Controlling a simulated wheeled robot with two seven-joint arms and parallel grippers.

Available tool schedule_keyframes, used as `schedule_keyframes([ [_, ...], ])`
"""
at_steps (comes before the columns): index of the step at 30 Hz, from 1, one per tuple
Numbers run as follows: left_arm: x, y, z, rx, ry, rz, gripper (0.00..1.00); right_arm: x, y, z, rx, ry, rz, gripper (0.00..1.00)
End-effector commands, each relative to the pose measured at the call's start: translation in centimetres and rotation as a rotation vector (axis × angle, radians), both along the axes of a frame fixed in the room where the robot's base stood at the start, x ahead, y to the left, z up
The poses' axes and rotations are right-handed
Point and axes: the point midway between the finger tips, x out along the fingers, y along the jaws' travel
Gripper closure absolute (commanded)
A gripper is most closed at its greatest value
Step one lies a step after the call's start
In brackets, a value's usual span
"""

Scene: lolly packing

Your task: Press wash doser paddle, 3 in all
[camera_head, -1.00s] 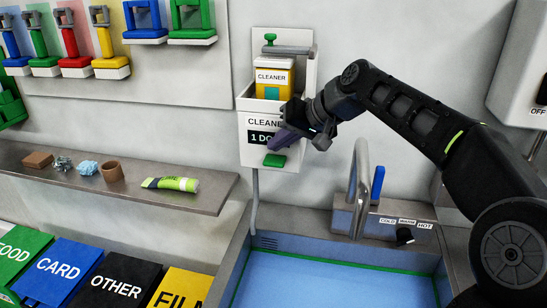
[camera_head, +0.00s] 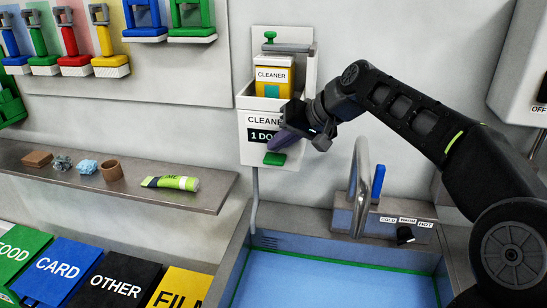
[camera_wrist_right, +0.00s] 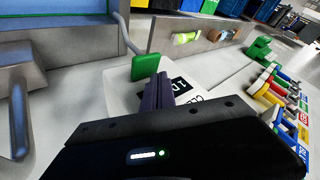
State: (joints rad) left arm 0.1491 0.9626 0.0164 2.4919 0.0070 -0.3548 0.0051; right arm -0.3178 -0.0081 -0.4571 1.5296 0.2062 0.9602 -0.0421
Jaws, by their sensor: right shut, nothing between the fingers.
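The white cleaner doser (camera_head: 255,125) hangs on the wall above the left end of the sink, with a yellow cleaner container (camera_head: 273,78) in its top. Its display reads "1 DO", the rest hidden by my gripper. The green paddle (camera_head: 275,159) sticks out at the doser's bottom; it also shows in the right wrist view (camera_wrist_right: 146,67). My right gripper (camera_head: 278,142) is shut and empty, its fingertips in front of the doser, just above the paddle. In the right wrist view the fingers (camera_wrist_right: 158,88) are beside the paddle; I cannot tell whether they touch. My left gripper is not in view.
A blue sink (camera_head: 335,278) with a metal tap (camera_head: 359,185) and blue lever (camera_head: 378,182) lies below right. A shelf (camera_head: 215,193) with a green tube (camera_head: 171,183) and small items is at left. Labelled bins (camera_head: 120,281) stand below it.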

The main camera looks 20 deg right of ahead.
Motion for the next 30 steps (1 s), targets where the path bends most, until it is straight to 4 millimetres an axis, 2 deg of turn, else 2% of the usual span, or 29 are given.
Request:
schedule_keyframes([
  [30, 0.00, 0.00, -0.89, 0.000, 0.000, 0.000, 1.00, 0.00, 0.01, -0.97, 0.000, 0.000, 0.000, 1.00],
])
